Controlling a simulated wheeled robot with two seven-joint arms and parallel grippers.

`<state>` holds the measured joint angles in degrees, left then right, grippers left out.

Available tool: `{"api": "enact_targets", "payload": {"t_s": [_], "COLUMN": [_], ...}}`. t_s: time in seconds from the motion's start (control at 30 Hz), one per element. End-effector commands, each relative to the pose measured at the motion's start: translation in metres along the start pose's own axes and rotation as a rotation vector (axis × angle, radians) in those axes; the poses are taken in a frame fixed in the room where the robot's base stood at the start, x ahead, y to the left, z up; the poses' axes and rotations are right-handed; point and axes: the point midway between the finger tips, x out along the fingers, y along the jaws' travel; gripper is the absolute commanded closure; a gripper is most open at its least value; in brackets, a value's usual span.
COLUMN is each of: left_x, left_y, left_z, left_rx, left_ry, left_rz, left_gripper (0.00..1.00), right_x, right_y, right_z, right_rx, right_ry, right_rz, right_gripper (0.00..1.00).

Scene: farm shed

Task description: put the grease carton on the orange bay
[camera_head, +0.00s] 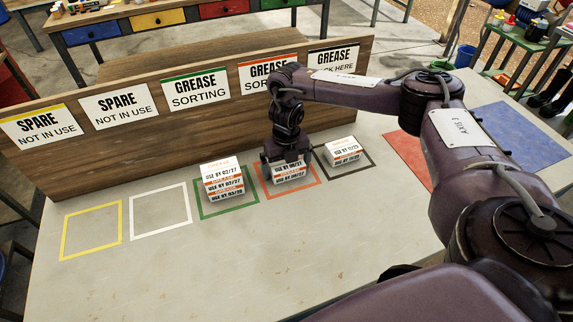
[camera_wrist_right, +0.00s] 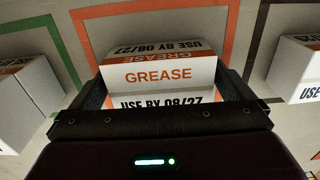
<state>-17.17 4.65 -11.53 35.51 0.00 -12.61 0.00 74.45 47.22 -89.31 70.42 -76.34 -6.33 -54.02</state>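A white grease carton with orange lettering (camera_head: 290,174) is inside the orange-outlined bay (camera_head: 264,197). It reads "USE BY 08/27" and also shows in the right wrist view (camera_wrist_right: 158,75). My right gripper (camera_head: 287,157) is over the carton, pointing down. In the wrist view its two fingers (camera_wrist_right: 160,92) lie against the carton's sides with no clear gap. The carton's underside is hidden, so I cannot tell whether it rests on the bench or on another carton. The orange outline runs around it in the wrist view (camera_wrist_right: 231,30). My left gripper is not in view.
A stack of cartons (camera_head: 223,181) stands in the green bay to the left. Another carton (camera_head: 343,151) is in the dark bay to the right. White (camera_head: 160,211) and yellow (camera_head: 91,231) bays are empty. A sign board (camera_head: 160,140) stands behind. The bench front is clear.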

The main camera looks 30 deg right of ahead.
Motion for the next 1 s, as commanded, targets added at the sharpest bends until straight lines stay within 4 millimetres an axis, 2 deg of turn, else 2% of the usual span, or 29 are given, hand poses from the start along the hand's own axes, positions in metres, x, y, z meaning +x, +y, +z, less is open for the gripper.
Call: {"api": "enact_targets", "payload": {"t_s": [0.27, 0.43, 0.6, 0.7, 0.83, 1.0], "left_x": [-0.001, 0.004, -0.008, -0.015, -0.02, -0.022], "left_y": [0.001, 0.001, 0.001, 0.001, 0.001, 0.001], "left_z": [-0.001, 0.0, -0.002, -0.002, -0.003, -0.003], "left_rx": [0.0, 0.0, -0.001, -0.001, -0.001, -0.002], "left_ry": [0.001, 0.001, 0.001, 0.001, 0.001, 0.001], "left_rz": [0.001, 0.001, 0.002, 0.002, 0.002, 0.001], "left_gripper": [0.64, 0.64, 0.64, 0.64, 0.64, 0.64], "right_x": [-0.007, -0.035, -0.08, -0.099, -0.115, -0.123], "right_y": [0.0, 0.0, 0.001, 0.0, 0.0, 0.0], "right_z": [0.001, 0.001, 0.002, 0.001, 0.001, 0.0], "right_rx": [0.0, -0.001, -0.002, -0.002, -0.001, 0.0], "right_ry": [-0.001, -0.005, -0.007, -0.005, -0.003, -0.001], "right_rz": [0.001, 0.002, 0.0, 0.0, 0.0, 0.0], "right_gripper": [0.0, 0.0, 0.0, 0.0, 0.0, 0.0]}}
